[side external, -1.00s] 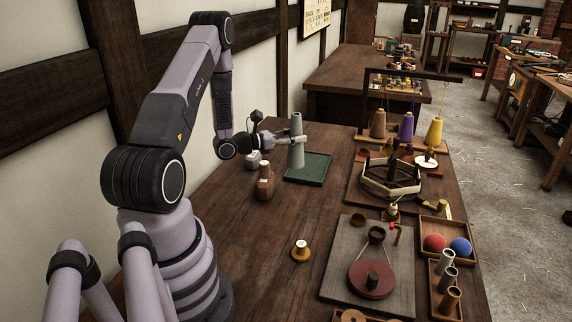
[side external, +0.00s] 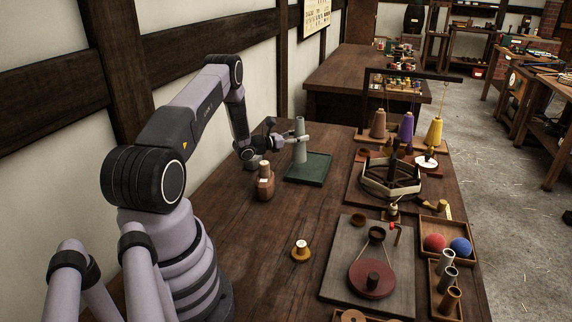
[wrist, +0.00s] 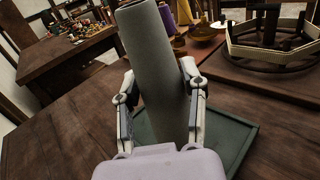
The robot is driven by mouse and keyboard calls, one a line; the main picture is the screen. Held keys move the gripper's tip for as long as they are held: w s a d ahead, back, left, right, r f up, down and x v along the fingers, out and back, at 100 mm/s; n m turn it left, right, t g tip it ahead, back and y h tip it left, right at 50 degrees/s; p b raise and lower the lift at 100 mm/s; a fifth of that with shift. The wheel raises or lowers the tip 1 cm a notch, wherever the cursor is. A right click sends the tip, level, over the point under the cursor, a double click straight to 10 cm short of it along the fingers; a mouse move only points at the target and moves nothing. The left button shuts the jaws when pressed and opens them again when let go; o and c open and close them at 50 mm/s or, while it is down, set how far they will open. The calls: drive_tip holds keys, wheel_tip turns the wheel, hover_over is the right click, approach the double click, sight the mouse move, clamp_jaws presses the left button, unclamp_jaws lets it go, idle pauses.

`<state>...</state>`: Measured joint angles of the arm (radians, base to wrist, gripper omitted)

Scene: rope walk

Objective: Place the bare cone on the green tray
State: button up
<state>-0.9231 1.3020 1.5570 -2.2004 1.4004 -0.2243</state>
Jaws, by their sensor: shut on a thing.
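The bare cone (side external: 300,142) is grey-green and carries no yarn. It stands close to upright at the left back part of the green tray (side external: 314,171). My gripper (side external: 302,138) is shut on the cone from the left side. In the wrist view the cone (wrist: 158,70) is between the two fingers (wrist: 160,100), with the green tray (wrist: 234,138) below and behind it. The cone's base is hidden by my gripper's body in the wrist view, so I cannot tell for sure whether it touches the tray.
A brown bottle-like jar (side external: 265,182) stands left of the tray. A wooden skein winder (side external: 390,180) and cones of brown, purple and yellow yarn (side external: 435,131) stand to the right. A small spool (side external: 301,250) sits nearer on the table. The table between is clear.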

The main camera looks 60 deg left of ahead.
sight(300, 144)
drive_tip(key=shift+w+a+f, duration=0.1)
drive_tip(key=shift+w+f, duration=0.05)
drive_tip(key=shift+f, duration=0.8)
drive_tip(key=shift+w+a+f, duration=0.1)
drive_tip(key=shift+f, duration=0.8)
drive_tip(key=shift+f, duration=0.15)
drive_tip(key=o, duration=1)
